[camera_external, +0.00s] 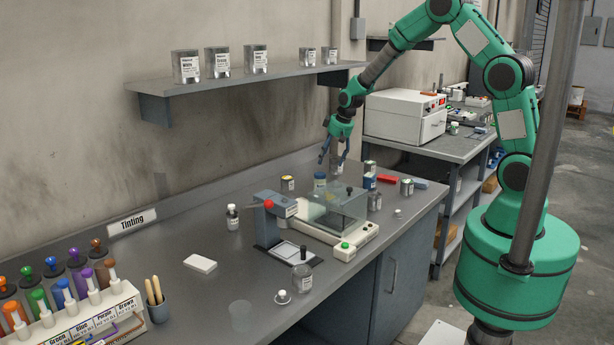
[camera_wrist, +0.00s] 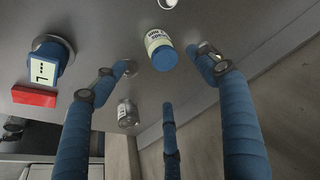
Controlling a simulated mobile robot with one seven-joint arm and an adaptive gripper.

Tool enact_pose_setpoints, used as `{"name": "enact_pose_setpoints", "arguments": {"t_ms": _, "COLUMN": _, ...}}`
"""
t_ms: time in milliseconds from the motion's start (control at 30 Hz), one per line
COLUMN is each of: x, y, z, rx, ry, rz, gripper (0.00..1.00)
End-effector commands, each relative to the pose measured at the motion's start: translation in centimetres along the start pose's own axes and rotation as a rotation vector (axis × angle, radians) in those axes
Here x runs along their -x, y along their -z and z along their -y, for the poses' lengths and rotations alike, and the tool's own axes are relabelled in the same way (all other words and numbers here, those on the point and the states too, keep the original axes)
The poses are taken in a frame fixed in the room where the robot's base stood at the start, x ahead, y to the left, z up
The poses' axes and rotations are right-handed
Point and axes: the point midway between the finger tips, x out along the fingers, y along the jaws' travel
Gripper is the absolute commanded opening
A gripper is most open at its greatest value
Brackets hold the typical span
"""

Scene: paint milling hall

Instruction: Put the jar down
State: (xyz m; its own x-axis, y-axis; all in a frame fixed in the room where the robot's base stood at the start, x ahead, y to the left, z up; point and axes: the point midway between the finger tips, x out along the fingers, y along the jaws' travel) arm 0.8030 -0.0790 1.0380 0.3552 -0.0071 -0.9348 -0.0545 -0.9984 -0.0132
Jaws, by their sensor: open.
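A small jar with a blue lid and a pale printed label (camera_wrist: 160,48) shows between the spread finger ends in the wrist view. What seems to be the same jar (camera_external: 320,181) stands on the grey bench behind the clear-sided box in the external view. My gripper (camera_external: 333,156) is above the bench close to this jar, pointing down. Its blue fingers are apart and open, also in the wrist view (camera_wrist: 163,70). I cannot tell whether any finger touches the jar. A metal-and-glass container (camera_wrist: 127,113) shows beyond the fingers in the wrist view.
A blue can with a white label (camera_wrist: 48,62) and a red block (camera_wrist: 34,97) lie left in the wrist view. The balance with its clear box (camera_external: 340,236) stands in front of the jar. A wall shelf (camera_external: 240,83) carries several tins. The bench's middle left is fairly clear.

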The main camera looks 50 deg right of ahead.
Motion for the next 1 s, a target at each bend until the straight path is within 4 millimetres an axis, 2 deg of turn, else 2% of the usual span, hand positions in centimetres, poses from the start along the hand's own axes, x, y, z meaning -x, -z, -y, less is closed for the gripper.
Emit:
{"name": "enact_pose_setpoints", "arguments": {"t_ms": 167, "x": 0.6, "y": 0.0, "z": 0.1, "rx": 0.001, "ry": 0.0, "rz": -0.002, "gripper": 0.72}}
{"name": "enact_pose_setpoints", "arguments": {"t_ms": 267, "x": 1.9, "y": 0.0, "z": 0.3, "rx": 0.002, "ry": 0.001, "rz": -0.006, "gripper": 0.72}}
{"name": "enact_pose_setpoints", "arguments": {"t_ms": 367, "x": 4.1, "y": -0.2, "z": 0.7, "rx": 0.004, "ry": 0.002, "rz": -0.012, "gripper": 0.72}}
{"name": "enact_pose_setpoints", "arguments": {"t_ms": 467, "x": 7.0, "y": -0.6, "z": 1.1, "rx": 0.007, "ry": 0.004, "rz": -0.018, "gripper": 0.72}}
{"name": "enact_pose_setpoints", "arguments": {"t_ms": 667, "x": 14.1, "y": -2.4, "z": 2.3, "rx": 0.016, "ry": 0.007, "rz": -0.032, "gripper": 0.72}}
{"name": "enact_pose_setpoints", "arguments": {"t_ms": 1000, "x": 25.4, "y": -7.6, "z": 4.0, "rx": 0.029, "ry": 0.011, "rz": -0.056, "gripper": 0.72}}
